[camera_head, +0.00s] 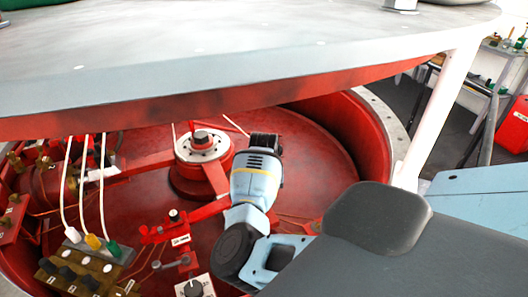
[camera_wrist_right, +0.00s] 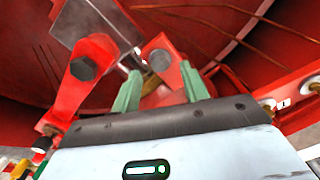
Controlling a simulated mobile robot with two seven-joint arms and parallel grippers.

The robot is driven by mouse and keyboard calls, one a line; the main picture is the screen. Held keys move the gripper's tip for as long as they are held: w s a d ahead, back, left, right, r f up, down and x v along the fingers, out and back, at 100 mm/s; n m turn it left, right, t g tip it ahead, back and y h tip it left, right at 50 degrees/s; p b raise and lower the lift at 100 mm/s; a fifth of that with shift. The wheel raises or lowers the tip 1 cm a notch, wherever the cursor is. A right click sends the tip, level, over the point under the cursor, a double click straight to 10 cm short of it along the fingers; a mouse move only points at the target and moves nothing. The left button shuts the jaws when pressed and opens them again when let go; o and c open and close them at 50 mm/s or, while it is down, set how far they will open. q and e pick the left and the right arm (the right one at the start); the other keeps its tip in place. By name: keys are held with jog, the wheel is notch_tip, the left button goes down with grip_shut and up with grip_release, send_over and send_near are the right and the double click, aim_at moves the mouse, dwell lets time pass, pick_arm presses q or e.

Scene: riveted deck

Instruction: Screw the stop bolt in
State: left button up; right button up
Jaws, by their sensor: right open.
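My right gripper (camera_wrist_right: 161,76) is open, its two green fingers apart in the right wrist view. A red bracket plate with a dark round bolt head (camera_wrist_right: 160,60) shows just beyond and between the fingertips; I cannot tell whether they touch it. A second red arm with a dark hex bolt (camera_wrist_right: 83,68) stands to its left. I cannot tell which of these, if either, is the stop bolt. In the head view my right arm reaches into the red pit and its fingers are hidden. My left gripper is not in view.
The red pit (camera_head: 320,165) has a central hub (camera_head: 203,145) with a large bolt. A valve block (camera_head: 85,272) with white cables and a labelled knob box (camera_head: 193,289) stand at the lower left. A wide grey plate (camera_head: 230,50) overhangs the pit.

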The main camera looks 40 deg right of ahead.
notch_tip(320, 180, up, 6)
jog(key=shift+f, duration=0.1)
jog(key=shift+s, duration=0.1)
dwell(0.7)
